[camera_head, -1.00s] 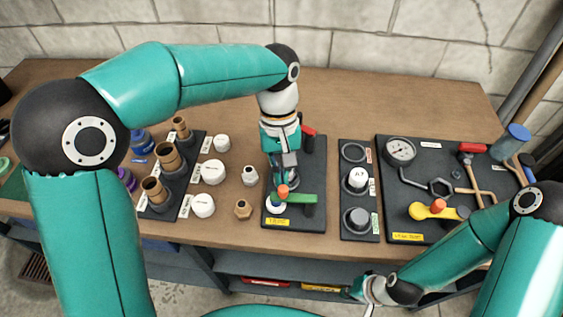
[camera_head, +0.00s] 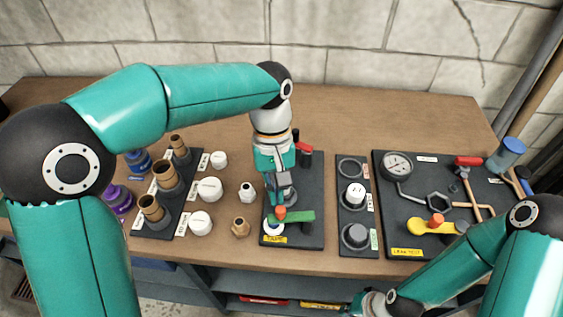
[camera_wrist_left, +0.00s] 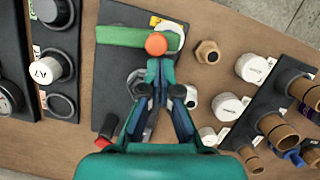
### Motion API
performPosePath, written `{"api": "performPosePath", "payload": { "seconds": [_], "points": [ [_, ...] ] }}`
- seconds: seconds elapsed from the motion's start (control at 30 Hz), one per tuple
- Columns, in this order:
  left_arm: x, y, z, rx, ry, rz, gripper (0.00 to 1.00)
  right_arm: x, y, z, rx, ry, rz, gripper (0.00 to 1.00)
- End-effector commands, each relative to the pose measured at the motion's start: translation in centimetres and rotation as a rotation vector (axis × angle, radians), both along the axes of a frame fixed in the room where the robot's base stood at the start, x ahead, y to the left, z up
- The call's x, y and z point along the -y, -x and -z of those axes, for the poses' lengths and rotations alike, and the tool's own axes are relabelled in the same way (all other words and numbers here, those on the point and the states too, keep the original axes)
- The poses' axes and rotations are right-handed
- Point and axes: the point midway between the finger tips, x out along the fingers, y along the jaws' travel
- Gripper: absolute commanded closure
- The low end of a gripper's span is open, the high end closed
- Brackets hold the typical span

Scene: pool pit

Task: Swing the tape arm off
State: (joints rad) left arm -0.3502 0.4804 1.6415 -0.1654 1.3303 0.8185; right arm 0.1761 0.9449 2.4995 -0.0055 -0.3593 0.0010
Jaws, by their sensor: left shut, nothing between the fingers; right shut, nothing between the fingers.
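The tape arm is a green bar (camera_head: 298,216) with an orange knob (camera_head: 280,213) at its left end. It lies across a black board with a yellow label (camera_head: 274,240). A white ring (camera_head: 273,229), seemingly the tape, shows partly beneath the knob end. My left gripper (camera_head: 279,201) is shut and empty, its tips right at the knob. In the left wrist view the tips (camera_wrist_left: 159,66) meet the lower edge of the orange knob (camera_wrist_left: 156,44); I cannot tell whether they touch. The green bar (camera_wrist_left: 122,37) runs left from it. My right gripper (camera_head: 370,303) is shut, low at the table's front.
A red-handled part (camera_head: 304,147) stands at the board's back. White caps (camera_head: 209,189) and a brass nut (camera_head: 240,227) lie left of it, beside brown pipe stubs (camera_head: 166,176). A dark board with round knobs (camera_head: 355,235) and a gauge panel (camera_head: 397,165) lie right.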

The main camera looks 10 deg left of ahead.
Motion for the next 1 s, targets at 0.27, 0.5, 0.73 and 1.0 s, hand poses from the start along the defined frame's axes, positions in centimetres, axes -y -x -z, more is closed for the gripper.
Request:
{"api": "performPosePath", "payload": {
  "seconds": [0.27,0.5,0.73,1.0],
  "points": [
    [-0.4,-1.2,-4.6,0.006,0.002,-0.001,1.0,0.0,0.0,0.0,0.0,0.0,0.0,1.0],
    [-0.7,-2.3,-8.9,0.004,0.001,0.0,1.0,0.0,0.0,0.0,0.0,0.0,0.0,1.0],
    [-0.9,-2.6,-10.7,0.0,0.0,0.001,1.0,0.0,0.0,0.0,0.0,0.0,0.0,1.0],
    [-0.9,-2.6,-10.9,0.0,0.0,0.001,1.0,0.0,0.0,0.0,0.0,0.0,0.0,1.0]
  ]
}}
